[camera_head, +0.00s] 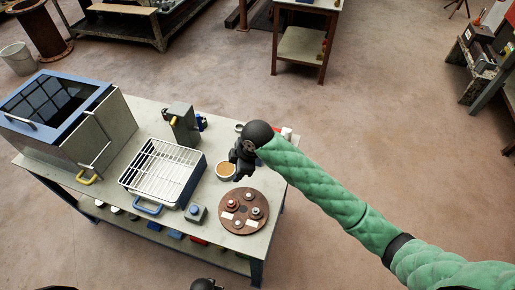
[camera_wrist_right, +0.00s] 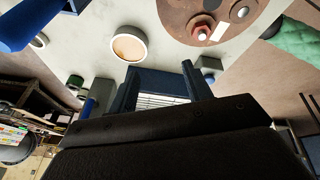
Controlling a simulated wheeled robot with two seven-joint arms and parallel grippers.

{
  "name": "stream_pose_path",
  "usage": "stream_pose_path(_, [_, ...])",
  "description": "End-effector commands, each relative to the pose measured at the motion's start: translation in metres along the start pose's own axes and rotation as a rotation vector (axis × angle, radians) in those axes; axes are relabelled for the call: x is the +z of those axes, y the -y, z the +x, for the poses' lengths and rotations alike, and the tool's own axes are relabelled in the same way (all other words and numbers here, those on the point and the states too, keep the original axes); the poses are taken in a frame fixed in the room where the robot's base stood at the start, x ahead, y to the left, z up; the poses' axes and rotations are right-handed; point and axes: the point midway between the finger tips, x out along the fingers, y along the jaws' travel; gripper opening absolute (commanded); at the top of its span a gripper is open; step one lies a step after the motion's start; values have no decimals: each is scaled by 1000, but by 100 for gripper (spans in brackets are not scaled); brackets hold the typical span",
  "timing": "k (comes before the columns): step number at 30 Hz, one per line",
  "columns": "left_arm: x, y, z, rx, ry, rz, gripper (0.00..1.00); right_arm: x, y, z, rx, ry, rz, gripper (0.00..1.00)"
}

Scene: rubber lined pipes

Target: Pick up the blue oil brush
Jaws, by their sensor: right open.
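My right gripper (camera_head: 238,175) is open and empty. It hangs above the bench beside the round cup with tan contents (camera_head: 226,170). Its two fingers (camera_wrist_right: 160,72) also show in the right wrist view, with nothing between them but the rack beyond. A blue piece (camera_wrist_right: 14,25) is cut off at the top left of the wrist view, apart from the fingers; I cannot tell whether it is the oil brush. My left gripper is not clearly in view.
The bench (camera_head: 150,108) also holds a wire rack in a blue tray (camera_head: 162,168), a grey press (camera_head: 183,125), a blue-topped box (camera_head: 70,120), a button block (camera_head: 195,213) and a brown disc with small fittings (camera_head: 243,212). Open floor lies to the right.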

Motion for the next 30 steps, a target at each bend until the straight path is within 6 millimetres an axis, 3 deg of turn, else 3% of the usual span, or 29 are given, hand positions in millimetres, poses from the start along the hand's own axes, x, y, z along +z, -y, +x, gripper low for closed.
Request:
stream_pose_path(11, [-2,1,-1,-1,-3,1,46,10,-55,-6,-88,123,-280,50])
stream_pose_path(21, [-2,0,-1,0,-3,0,46,43,-110,-26,-177,244,-457,50])
stream_pose_path(30, [-2,-2,-1,3,-3,-2,46,61,-133,-39,-217,290,-510,50])
